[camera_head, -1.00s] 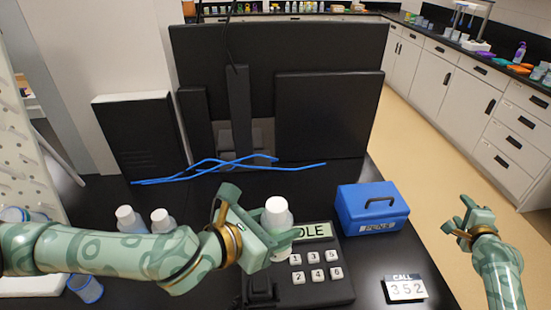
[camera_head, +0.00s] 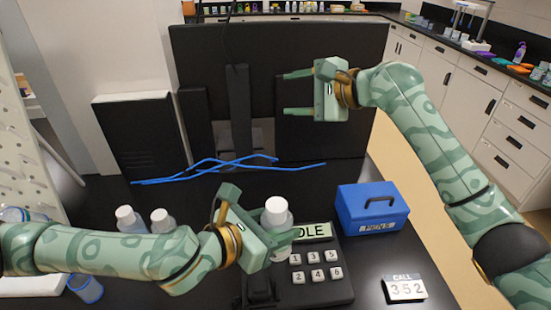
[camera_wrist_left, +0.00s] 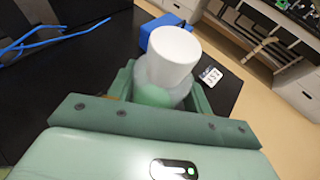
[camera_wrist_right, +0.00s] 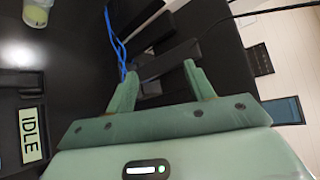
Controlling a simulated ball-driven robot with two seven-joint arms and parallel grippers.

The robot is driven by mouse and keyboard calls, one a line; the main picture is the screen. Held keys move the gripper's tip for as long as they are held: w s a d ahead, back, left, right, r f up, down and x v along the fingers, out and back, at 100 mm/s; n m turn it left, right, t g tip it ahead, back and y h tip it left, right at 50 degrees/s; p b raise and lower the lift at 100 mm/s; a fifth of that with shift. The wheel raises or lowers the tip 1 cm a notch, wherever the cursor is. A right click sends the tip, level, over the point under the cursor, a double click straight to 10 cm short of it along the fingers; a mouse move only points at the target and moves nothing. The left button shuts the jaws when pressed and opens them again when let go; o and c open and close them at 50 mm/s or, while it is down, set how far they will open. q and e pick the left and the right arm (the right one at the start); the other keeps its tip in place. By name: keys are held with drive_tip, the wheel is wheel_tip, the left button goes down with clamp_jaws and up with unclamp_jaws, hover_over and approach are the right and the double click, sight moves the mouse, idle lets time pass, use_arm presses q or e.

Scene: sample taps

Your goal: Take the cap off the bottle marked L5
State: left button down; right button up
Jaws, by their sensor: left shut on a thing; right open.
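A translucent bottle with a white cap (camera_head: 277,207) stands upright in my left gripper (camera_head: 268,233), which is shut on its body. In the left wrist view the cap (camera_wrist_left: 172,52) sits on the bottle above the fingers (camera_wrist_left: 162,92). No marking can be read on this bottle, so I cannot tell whether it is L5. My right gripper (camera_head: 285,93) is open and empty, up in front of the black monitor, apart from the bottle. Its fingers (camera_wrist_right: 160,72) are spread in the right wrist view. Two more white-capped bottles (camera_head: 125,218) (camera_head: 161,221) stand behind my left arm, partly hidden.
A keypad device (camera_head: 322,285) with a display ending in "DLE" sits by the held bottle. A blue box (camera_head: 371,212) and a "CALL 352" sign (camera_head: 405,289) are to its right. Blue cables (camera_head: 215,163) lie before the black monitor (camera_head: 280,50). A blue cup (camera_head: 88,288) is lower left.

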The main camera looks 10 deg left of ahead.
drive_tip(key=s+a+r+n+g+h, duration=0.2)
drive_tip(key=s+a+n+g, duration=0.15)
drive_tip(key=s+a, duration=0.4)
drive_tip(key=g+h, duration=0.3)
drive_tip(key=h, duration=0.7)
hover_over(276, 204)
drive_tip(key=shift+n, duration=0.45)
wheel_tip(276, 204, down, 4)
drive_tip(key=shift+a+f, duration=0.1)
drive_tip(key=shift+h, duration=0.3)
wheel_tip(276, 204, down, 7)
drive_tip(key=shift+f, duration=0.4)
